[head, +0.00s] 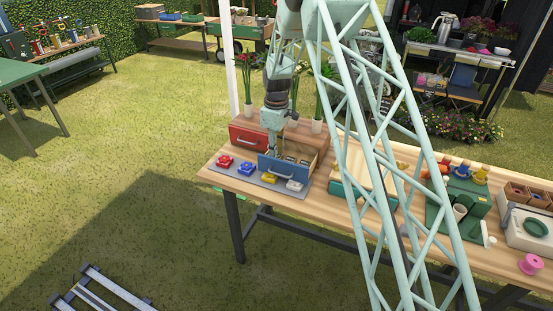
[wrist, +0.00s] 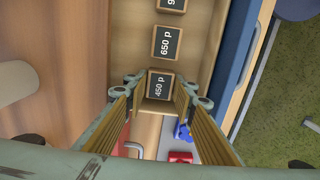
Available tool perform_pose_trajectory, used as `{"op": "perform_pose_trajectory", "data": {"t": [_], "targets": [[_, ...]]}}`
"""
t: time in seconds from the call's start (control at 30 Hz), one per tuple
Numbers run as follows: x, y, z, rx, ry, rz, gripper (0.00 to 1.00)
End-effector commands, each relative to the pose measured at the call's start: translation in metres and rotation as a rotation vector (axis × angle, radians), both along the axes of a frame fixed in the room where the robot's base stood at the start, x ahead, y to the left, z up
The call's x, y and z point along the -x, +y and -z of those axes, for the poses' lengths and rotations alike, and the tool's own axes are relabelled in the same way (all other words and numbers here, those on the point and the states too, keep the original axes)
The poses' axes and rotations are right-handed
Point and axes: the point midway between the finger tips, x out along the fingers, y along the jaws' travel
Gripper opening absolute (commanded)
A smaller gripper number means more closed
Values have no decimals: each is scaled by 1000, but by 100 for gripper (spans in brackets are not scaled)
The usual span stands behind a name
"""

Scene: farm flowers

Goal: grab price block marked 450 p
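The price block marked 450 p (wrist: 160,85) is a small wooden block with a black label. It sits at the near end of an open drawer (wrist: 204,50) in the wrist view. My gripper (wrist: 161,92) is open, with one finger on each side of the block and small gaps showing. A block marked 650 p (wrist: 166,42) and a partly cut-off block (wrist: 171,5) stand in a row beyond it. In the head view, my gripper (head: 272,150) reaches down into the blue-fronted drawer (head: 275,166), and the 450 p block cannot be made out.
A closed red drawer (head: 248,137) is left of the blue one. Red (head: 224,161), blue (head: 246,169), yellow (head: 270,178) and white (head: 294,185) pieces lie on a grey mat (head: 259,180) in front. Flower vases (head: 317,125) stand close behind the drawers.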

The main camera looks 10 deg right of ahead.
Motion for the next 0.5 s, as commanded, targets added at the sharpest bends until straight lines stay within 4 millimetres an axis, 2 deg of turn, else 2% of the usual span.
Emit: {"op": "perform_pose_trajectory", "data": {"t": [0.1,0.5], "targets": [[0,0,0,0,0,0,15],[0,0,-3,1,-1,0,15]]}}
